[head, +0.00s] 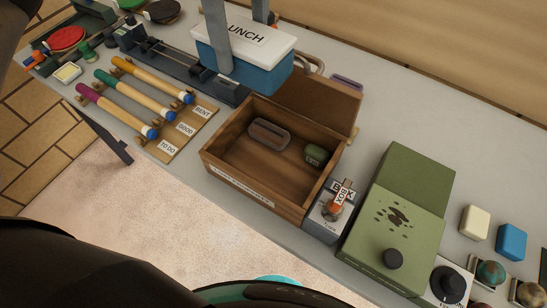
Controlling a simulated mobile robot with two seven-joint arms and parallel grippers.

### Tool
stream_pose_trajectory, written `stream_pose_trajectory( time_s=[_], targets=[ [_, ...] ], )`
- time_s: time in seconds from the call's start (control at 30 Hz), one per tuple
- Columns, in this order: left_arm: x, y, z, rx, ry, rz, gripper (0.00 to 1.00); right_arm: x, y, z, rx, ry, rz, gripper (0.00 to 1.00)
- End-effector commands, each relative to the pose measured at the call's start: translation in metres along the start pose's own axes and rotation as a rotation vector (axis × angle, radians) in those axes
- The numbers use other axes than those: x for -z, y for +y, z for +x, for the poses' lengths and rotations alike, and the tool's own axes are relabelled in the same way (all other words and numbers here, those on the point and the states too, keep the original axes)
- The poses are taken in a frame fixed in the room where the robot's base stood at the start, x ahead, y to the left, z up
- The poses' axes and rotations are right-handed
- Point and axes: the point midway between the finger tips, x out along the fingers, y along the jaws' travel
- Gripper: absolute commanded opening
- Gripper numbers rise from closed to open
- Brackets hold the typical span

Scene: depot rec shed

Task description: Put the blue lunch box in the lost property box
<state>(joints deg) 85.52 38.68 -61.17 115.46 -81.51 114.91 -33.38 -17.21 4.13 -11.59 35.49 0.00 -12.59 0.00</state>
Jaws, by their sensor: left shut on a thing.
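The blue lunch box (262,76), with a white lid marked "LUNCH" partly covered by a finger, is at the top middle. My left gripper (241,32) is shut on it, one grey finger across its near side. It appears held up near the back left corner of the lost property box; its exact height is hard to tell. The wooden lost property box (218,161) stands open on the table, its lid (322,103) tilted back. Inside lie a brown oval case (269,133) and a small green item (317,155). My right gripper is not in view.
A switch unit tagged "BOX" (328,212) and a green case with a black knob (393,223) stand right of the box. Handled tools (130,102) lie on a labelled board at left. A dark rail device (180,63) lies behind them.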

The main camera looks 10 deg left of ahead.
Motion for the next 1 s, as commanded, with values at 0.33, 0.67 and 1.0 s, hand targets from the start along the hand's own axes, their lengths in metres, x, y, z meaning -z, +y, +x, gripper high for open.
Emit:
stream_pose_trajectory(
  time_s=[0.33, 0.67, 1.0],
  targets=[
    [-0.001, -0.001, 0.047, 0.006, -0.002, -0.02, 0.13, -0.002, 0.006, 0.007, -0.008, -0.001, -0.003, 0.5],
    [-0.001, -0.001, 0.113, 0.005, -0.002, -0.021, 0.13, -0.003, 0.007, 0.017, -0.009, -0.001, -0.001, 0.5],
    [-0.001, -0.002, 0.189, 0.008, -0.001, -0.022, 0.13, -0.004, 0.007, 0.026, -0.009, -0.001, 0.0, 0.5]
  ],
)
